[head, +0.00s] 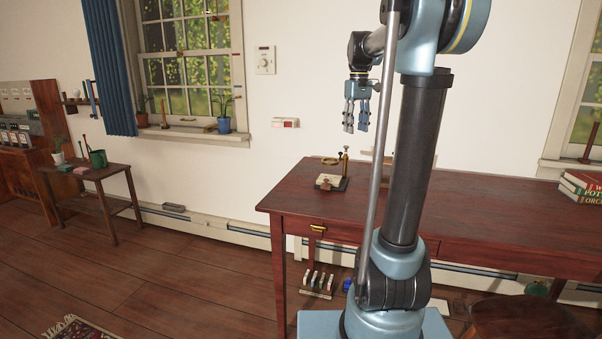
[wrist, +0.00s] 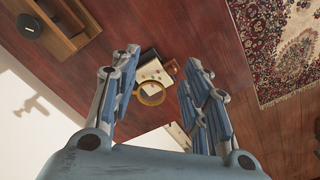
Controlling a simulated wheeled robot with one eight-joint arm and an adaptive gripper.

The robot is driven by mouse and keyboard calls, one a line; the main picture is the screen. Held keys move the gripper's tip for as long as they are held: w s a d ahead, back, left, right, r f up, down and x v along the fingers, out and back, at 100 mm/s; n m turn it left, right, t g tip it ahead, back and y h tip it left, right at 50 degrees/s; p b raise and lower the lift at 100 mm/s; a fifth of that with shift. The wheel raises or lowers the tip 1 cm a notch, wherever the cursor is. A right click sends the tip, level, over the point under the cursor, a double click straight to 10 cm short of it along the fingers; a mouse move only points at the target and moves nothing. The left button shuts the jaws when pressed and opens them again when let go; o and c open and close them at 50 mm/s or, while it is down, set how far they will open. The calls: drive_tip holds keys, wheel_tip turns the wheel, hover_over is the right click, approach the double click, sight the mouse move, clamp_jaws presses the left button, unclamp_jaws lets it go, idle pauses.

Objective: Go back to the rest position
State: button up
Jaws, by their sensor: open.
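My gripper (head: 357,115) hangs in the air above the dark red wooden table (head: 490,212), with its fingers pointing down. In the wrist view my gripper (wrist: 163,95) is open, with its two blue-grey fingers apart and nothing held between them. A brass ring (wrist: 152,94) shows between the fingers, well below them. My arm is raised and bent over the table.
Books (head: 581,186) lie at the table's right. A window (head: 192,65) with potted plants is behind on the left. A small side table (head: 88,173) holds a green can (head: 97,158). A patterned rug (head: 72,328) lies on the floor. A stool (head: 525,318) stands at the front right. The table's middle right is clear.

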drive_tip(key=s+f+m+t, duration=0.1)
drive_tip(key=s+f+m, duration=0.1)
drive_tip(key=s+f, duration=1.2)
drive_tip(key=s+f+m+t, duration=0.1)
drive_tip(key=s+f+m, duration=0.1)
drive_tip(key=s+f, duration=1.1)
drive_tip(key=s, duration=0.6)
drive_tip(key=shift+a+f+m, duration=0.35)
drive_tip(key=shift+m, duration=0.05)
drive_tip(key=shift+s, duration=0.1)
drive_tip(key=shift+w+f, duration=0.2)
drive_tip(key=shift+w, duration=0.25)
